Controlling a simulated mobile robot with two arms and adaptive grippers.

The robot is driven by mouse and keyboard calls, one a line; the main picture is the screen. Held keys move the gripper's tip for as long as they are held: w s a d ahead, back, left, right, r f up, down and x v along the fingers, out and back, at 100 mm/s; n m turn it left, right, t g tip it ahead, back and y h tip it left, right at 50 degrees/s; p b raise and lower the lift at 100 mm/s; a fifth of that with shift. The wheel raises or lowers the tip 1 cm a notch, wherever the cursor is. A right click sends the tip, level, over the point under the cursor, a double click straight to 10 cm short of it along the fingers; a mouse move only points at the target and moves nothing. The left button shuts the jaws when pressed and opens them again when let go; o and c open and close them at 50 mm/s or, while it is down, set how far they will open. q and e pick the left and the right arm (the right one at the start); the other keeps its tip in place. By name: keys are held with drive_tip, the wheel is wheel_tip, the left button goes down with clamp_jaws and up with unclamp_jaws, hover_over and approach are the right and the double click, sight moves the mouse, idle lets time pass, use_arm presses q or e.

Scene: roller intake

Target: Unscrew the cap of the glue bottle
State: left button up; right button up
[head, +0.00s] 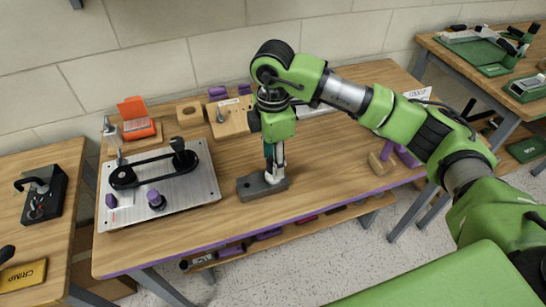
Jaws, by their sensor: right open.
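My right gripper (274,168) points straight down over a grey block (252,189) near the front middle of the table. Its jaws are open, and the fingertips are just above or around whatever stands on the block. I cannot clearly make out the glue bottle or its cap; the gripper covers the space above the block. My left gripper is not in view.
The wooden table (330,187) has a metal plate (200,190) with a black belt and knobs at left. An orange holder (136,112) and a wooden block with a hole (190,112) stand behind. Purple-and-wood pieces (381,160) lie to the right. Bare tabletop lies between.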

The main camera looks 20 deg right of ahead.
clamp_jaws()
drive_tip(key=n+b, duration=0.1)
drive_tip(key=n, duration=0.1)
drive_tip(key=shift+f+n, duration=0.1)
drive_tip(key=shift+n, duration=0.3)
drive_tip(key=shift+n+b, duration=0.35)
drive_tip(key=shift+n, duration=0.55)
drive_tip(key=n+b, duration=0.1)
drive_tip(key=n, duration=0.1)
drive_tip(key=shift+n, duration=0.3)
drive_tip(key=shift+n+b, duration=0.45)
drive_tip(key=shift+n, duration=0.55)
